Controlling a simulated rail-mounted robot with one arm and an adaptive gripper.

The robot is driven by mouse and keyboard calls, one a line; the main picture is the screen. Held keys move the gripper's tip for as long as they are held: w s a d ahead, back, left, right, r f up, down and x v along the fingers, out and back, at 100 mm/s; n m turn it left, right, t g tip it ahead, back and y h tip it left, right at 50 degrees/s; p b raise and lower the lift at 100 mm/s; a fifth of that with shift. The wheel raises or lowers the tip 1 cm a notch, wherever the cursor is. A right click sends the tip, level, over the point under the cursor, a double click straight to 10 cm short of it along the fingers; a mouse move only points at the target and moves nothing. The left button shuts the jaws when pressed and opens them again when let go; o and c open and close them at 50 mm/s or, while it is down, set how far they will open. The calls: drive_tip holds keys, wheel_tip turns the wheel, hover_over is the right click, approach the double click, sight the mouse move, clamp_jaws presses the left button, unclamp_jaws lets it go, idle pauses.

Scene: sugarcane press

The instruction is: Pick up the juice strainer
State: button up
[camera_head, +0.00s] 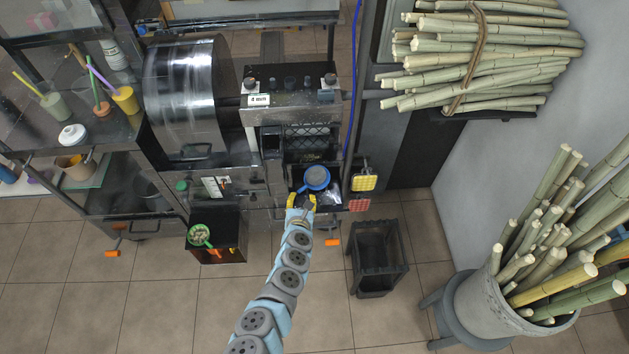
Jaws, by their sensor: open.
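A blue round strainer (316,177) sits at the front opening of the cane press, over the metal tray area. My gripper (301,201), with yellow fingers, is just in front of and below the strainer in the picture. Its fingers are open and spread to either side. The near rim of the strainer is close to the fingers; I cannot tell whether they touch. The gripper hides part of the tray front.
The press (292,105) stands behind the strainer. Yellow (363,182) and red (359,204) pads are close right of the strainer.

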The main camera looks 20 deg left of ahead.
drive_tip(key=b, duration=0.7)
approach(306, 174)
drive_tip(key=shift+w+a+f, duration=0.1)
drive_tip(key=shift+w+a, duration=0.2)
drive_tip(key=shift+w, duration=0.45)
drive_tip(key=shift+w+a+b, duration=0.15)
drive_tip(key=shift+w+b, duration=0.4)
drive_tip(key=shift+w, duration=0.1)
drive_tip(key=shift+f, duration=0.1)
drive_tip(key=shift+w+a+f+b, duration=0.3)
drive_tip(key=shift+w+f+b, duration=0.3)
drive_tip(key=shift+b, duration=0.35)
drive_tip(key=shift+w+a+f+b, duration=0.25)
drive_tip(key=shift+w+f+b, duration=0.25)
drive_tip(key=shift+w+b, duration=0.35)
drive_tip(key=shift+w+a+f+b, duration=0.1)
drive_tip(key=shift+w+a+b, duration=0.05)
drive_tip(key=shift+w+b, duration=0.6)
clamp_jaws()
